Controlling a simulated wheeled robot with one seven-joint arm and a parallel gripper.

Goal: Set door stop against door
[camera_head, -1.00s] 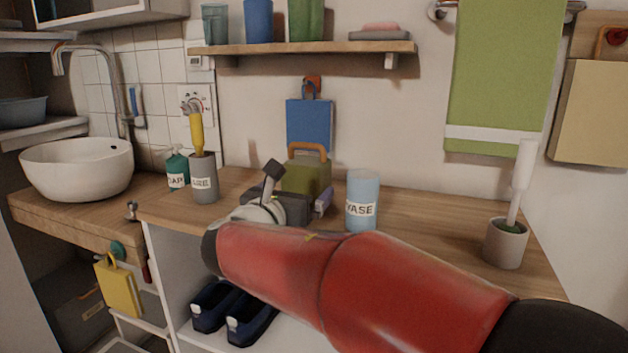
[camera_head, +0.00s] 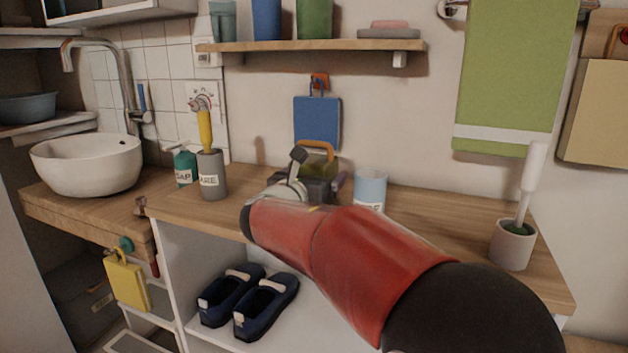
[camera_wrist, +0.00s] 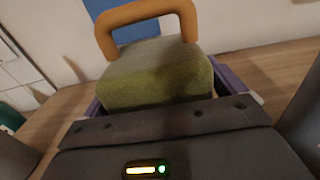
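The likely door stop is an olive-green block with an orange arched handle (camera_head: 318,160); it stands at the back of the wooden counter near the wall. In the wrist view the block (camera_wrist: 158,80) fills the middle, its handle upright and its base hidden. My gripper (camera_head: 318,185) is low behind my red arm, and its purple fingers lie on either side of the block. In the wrist view my gripper (camera_wrist: 165,85) looks open, with a dark gap beside the right finger. The left finger is close to the block; contact is unclear. No door is clearly identifiable.
A grey holder (camera_head: 211,182) and soap bottle (camera_head: 185,168) stand left. A brush pot (camera_head: 511,246) is at the right. Counter is clear between vase and pot.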

